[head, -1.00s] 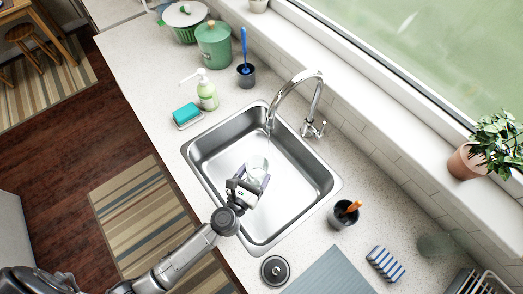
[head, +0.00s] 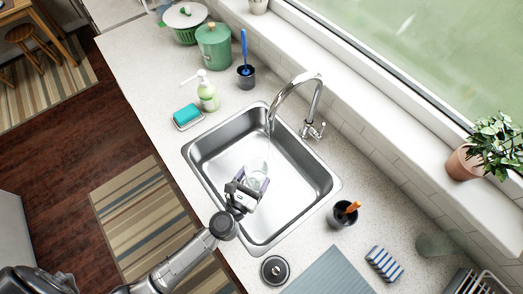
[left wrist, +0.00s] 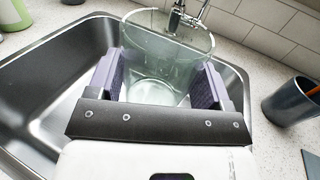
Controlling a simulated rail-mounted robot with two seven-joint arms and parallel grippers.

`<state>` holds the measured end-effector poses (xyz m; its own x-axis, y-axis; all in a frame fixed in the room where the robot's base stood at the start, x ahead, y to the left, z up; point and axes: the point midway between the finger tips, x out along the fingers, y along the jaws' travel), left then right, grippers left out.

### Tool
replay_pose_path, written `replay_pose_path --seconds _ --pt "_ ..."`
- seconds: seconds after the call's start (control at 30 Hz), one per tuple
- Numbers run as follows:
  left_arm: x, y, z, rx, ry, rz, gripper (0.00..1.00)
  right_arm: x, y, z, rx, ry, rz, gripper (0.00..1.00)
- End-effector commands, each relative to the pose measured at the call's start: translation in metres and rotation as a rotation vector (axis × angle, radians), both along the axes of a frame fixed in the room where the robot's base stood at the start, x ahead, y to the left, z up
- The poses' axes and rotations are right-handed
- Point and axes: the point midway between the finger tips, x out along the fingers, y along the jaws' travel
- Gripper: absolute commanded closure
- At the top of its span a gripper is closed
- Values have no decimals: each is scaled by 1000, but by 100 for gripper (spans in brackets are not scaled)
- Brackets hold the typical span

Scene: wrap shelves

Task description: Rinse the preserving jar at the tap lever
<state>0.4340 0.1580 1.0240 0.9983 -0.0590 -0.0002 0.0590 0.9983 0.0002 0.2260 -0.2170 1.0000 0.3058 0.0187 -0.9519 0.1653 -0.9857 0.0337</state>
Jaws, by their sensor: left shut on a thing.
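The clear glass preserving jar (head: 258,174) is held over the sink basin, with its open mouth visible in the left wrist view (left wrist: 168,48). My left gripper (head: 248,186) is shut on the jar, with its purple pads (left wrist: 160,88) on either side of the glass. The chrome tap (head: 298,84) arches over the sink, and its lever (head: 318,131) stands at its base by the wall. A thin, faint stream of water seems to fall from the spout toward the jar; whether it enters the mouth is hard to tell. My right gripper is not in view.
The steel sink (head: 212,183) surrounds the jar. A dark cup (head: 340,217) with an orange handle, a drain plug (head: 275,270) and a striped sponge (head: 385,264) lie to the right. A soap bottle (head: 207,93) and green sponge (head: 187,115) stand to the left.

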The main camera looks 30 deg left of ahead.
Motion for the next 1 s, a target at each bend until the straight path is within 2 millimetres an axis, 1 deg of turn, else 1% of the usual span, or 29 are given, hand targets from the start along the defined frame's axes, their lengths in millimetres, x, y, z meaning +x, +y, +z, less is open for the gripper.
replay_pose_path --seconds 0.03,0.2,0.5,1.0 --pt "-4 -1 6 -1 0 0 57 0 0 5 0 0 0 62" --pt "-15 -5 16 -1 -1 0 57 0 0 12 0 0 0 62" --pt "-32 -10 28 -1 0 0 57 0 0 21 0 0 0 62" --pt "-35 -11 31 -1 -1 0 57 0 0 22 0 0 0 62"
